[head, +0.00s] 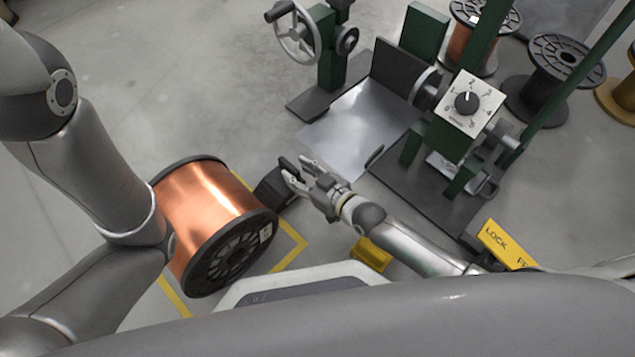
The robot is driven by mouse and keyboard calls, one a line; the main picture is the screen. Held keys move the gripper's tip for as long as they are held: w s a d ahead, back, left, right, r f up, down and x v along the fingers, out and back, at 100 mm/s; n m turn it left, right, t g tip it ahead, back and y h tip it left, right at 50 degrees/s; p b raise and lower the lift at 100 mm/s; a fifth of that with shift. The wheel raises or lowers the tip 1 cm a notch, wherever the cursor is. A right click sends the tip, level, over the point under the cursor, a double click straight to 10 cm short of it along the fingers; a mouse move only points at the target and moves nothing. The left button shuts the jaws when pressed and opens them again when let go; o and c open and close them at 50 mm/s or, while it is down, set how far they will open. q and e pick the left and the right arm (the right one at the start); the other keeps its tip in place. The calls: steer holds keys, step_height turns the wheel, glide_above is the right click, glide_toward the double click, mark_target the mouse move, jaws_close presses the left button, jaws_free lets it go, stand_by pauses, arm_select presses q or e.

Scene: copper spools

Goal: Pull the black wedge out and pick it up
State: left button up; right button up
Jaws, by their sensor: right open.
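The black wedge (271,190) lies on the floor against the right side of a large copper spool (205,208) with black flanges. My right gripper (292,168) is at the wedge's upper right side, with its fingers open. The fingers overlap part of the wedge in the picture, and I cannot tell whether they touch it. My left arm comes in at the left, but its gripper is out of the picture.
Yellow floor tape (292,251) marks the spool's place. A yellow block (371,254) lies under my right forearm. A green machine with a dial box (467,103) and metal plate (348,130) stands at the upper right. More spools (566,62) stand behind it. Floor at upper left is clear.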

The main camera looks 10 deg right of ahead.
steer(key=v, duration=0.7)
steer(key=shift+s+d, duration=0.2)
steer(key=shift+r, duration=0.15)
